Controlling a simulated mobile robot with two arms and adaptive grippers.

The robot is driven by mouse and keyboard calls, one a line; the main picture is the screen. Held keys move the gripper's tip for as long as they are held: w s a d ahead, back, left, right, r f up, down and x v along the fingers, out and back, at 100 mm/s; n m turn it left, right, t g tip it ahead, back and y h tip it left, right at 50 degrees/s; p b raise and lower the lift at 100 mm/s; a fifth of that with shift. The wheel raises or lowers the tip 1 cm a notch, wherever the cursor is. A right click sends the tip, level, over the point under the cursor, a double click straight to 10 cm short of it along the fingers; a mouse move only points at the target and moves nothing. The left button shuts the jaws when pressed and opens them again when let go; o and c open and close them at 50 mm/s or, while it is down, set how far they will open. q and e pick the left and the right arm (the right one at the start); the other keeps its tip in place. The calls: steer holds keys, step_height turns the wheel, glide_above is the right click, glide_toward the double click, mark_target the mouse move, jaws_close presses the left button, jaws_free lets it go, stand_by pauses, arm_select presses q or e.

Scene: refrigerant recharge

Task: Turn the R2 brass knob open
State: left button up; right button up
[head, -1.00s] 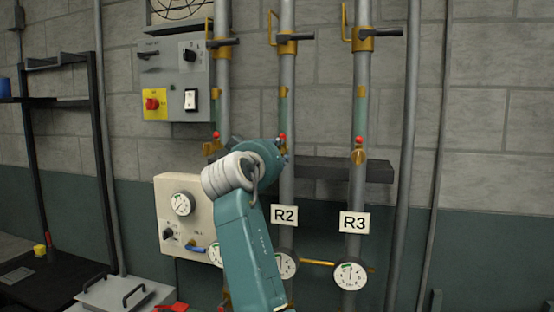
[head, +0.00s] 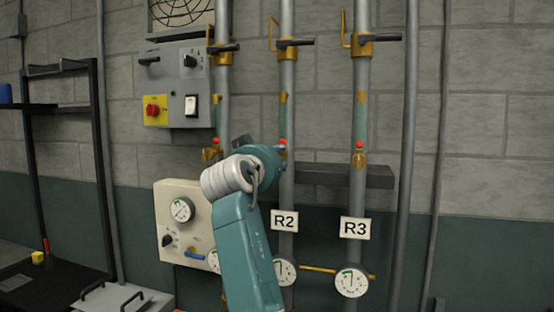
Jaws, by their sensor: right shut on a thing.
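The white R2 label (head: 284,219) hangs on the middle grey pipe (head: 287,75). My right gripper (head: 281,156) is at that pipe, just below a small red cap (head: 283,143). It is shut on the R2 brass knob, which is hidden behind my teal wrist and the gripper. The fingertips are mostly hidden too. The R2 gauge (head: 285,271) shows below the label, partly covered by my arm. My left gripper is not in view.
The R3 pipe, to the right, has a similar brass knob (head: 359,159), the R3 label (head: 355,228) and a gauge (head: 351,281). A dark shelf (head: 345,175) is behind the pipes. A cream panel (head: 178,220) and a grey switch box (head: 178,85) are at left.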

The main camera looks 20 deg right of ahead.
mark_target(281, 118)
steer(key=shift+f, duration=0.2)
steer(key=o, duration=1.2)
steer(key=shift+c, duration=0.2)
steer(key=shift+r, duration=0.1)
step_height(281, 118, up, 9)
steer(key=shift+s+f, duration=0.1)
steer(key=shift+a+r, duration=0.2)
steer(key=shift+r, duration=0.35)
steer(key=shift+d, duration=0.15)
